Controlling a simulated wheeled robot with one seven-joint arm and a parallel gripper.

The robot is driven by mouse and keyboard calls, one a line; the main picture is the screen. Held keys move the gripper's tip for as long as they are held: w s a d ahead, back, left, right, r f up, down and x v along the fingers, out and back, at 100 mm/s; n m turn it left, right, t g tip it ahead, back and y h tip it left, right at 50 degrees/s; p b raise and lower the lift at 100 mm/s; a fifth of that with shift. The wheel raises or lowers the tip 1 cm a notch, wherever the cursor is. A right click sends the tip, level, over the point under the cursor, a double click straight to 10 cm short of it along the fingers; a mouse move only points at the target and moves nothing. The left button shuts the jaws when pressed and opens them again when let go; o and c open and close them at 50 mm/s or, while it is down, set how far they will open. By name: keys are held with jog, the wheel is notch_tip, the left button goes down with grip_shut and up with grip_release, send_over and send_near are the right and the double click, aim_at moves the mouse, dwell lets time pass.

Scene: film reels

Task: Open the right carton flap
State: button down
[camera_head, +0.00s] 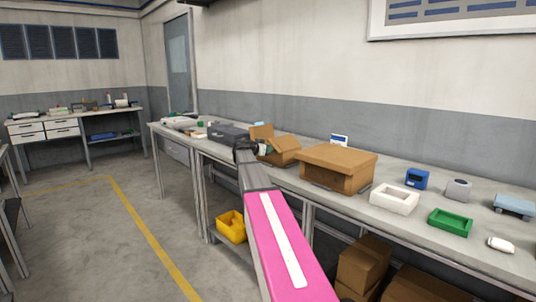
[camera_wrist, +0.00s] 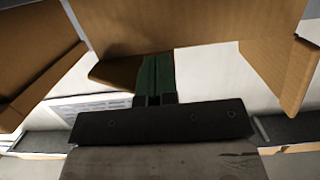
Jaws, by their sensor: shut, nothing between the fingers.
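A small brown carton (camera_head: 285,152) stands on the long bench with cardboard flaps raised at its top. A larger brown carton (camera_head: 338,168) with a flat top sits to its right. My gripper (camera_head: 262,148) is at the left side of the small carton. In the wrist view my gripper (camera_wrist: 155,80) is shut, with nothing seen between its dark green fingers. The fingertips lie close to a brown cardboard panel (camera_wrist: 190,25); I cannot tell whether they touch. Other cardboard panels show at the left (camera_wrist: 35,55) and right (camera_wrist: 285,75). The carton's inside is hidden in the head view.
A dark grey case (camera_head: 228,133) stands just left of the small carton. A white tray (camera_head: 394,199), a green tray (camera_head: 450,221) and a blue box (camera_head: 417,179) are farther right on the bench. A yellow bin (camera_head: 231,227) is below. The floor at left is clear.

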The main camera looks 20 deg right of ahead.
jog(key=shift+r, duration=0.2)
jog(key=shift+s+d+r, duration=0.2)
jog(key=shift+s+r, duration=0.3)
jog(key=shift+r, duration=0.25)
jog(key=shift+s+d+r, duration=0.25)
jog(key=shift+s+r, duration=0.3)
jog(key=shift+s, duration=0.15)
jog(key=shift+s+d+r, duration=0.15)
jog(key=shift+s+r, duration=0.05)
jog(key=shift+s, duration=0.2)
jog(key=shift+s+d+r, duration=0.15)
jog(key=shift+s, duration=0.25)
